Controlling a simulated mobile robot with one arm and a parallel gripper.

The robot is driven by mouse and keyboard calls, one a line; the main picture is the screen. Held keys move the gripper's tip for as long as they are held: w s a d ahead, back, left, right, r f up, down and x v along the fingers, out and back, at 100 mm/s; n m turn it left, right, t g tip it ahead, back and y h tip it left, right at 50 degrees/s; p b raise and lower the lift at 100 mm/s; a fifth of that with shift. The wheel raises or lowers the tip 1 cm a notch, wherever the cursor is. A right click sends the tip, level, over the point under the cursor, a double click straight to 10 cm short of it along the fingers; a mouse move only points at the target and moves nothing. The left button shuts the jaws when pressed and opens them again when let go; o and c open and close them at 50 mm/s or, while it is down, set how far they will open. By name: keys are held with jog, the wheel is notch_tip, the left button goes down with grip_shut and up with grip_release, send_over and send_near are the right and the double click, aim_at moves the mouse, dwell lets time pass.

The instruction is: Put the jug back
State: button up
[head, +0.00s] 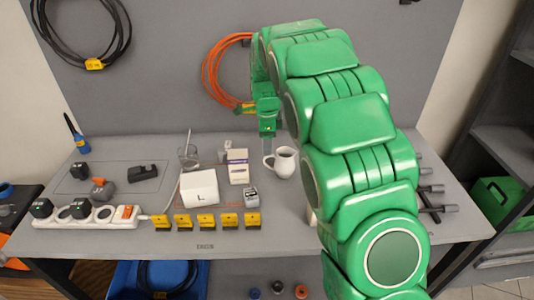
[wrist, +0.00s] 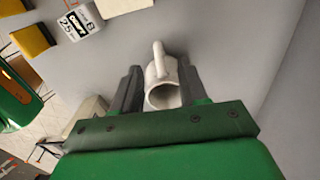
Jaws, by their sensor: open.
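The white jug (head: 285,163) stands upright on the grey workbench, its handle toward the left in the head view. My gripper (head: 267,146) hangs from my green arm just left of and behind the jug. In the wrist view the jug (wrist: 159,72) shows between the two dark fingers of my gripper (wrist: 160,76), handle pointing up in the picture. My arm hides the bench right of the jug.
Left of the jug are a white box (head: 238,166), a white block marked L (head: 199,187), a glass (head: 188,156) and a small labelled item (head: 251,196). Yellow blocks (head: 206,221) line the front, beside a power strip (head: 88,215). An orange cable (head: 214,72) hangs behind.

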notch_tip(320, 180, up, 6)
jog(key=shift+r, duration=0.25)
